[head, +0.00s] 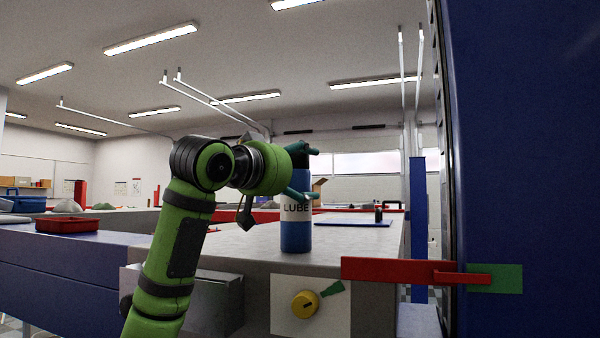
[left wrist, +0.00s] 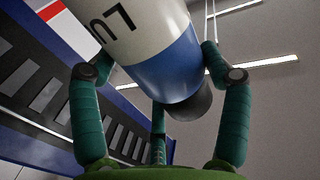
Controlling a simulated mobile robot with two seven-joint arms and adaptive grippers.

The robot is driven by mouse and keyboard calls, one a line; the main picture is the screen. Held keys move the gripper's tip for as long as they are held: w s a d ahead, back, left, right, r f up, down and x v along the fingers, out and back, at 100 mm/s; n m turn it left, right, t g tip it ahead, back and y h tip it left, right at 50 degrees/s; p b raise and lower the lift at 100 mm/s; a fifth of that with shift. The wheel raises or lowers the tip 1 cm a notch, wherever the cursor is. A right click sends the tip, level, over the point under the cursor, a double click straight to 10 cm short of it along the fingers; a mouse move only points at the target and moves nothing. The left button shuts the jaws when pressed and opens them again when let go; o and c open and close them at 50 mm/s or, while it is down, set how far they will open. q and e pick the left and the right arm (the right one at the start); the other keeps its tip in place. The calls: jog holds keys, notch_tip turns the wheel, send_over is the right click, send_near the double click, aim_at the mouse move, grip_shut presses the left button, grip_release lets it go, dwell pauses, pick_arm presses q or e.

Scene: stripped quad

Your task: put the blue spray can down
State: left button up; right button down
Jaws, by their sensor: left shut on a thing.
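The blue spray can (head: 296,236) has a white band lettered LUBE and a dark cap. It is upright over the front part of the grey worktop (head: 362,248). Its base appears at the worktop surface, but I cannot tell if it touches. My left gripper (head: 303,172) reaches in from the left, with its teal fingers shut around the can's upper part. In the left wrist view the can (left wrist: 178,62) lies between the teal fingers (left wrist: 165,100), with its dark cap towards the palm. My right gripper is not in view.
A blue mat (head: 352,224) with a small dark bottle (head: 378,213) lies further back on the worktop. A red tray (head: 67,225) is at the left. A tall blue panel (head: 525,150) and a red bar (head: 395,270) stand close on the right. A yellow knob (head: 305,304) is on the front face.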

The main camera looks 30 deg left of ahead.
pick_arm(q)
jog(key=shift+s+d, duration=0.1)
jog(key=o, duration=1)
jog(key=shift+d+f, duration=0.1)
jog(key=shift+f, duration=0.05)
jog(key=o, duration=0.4)
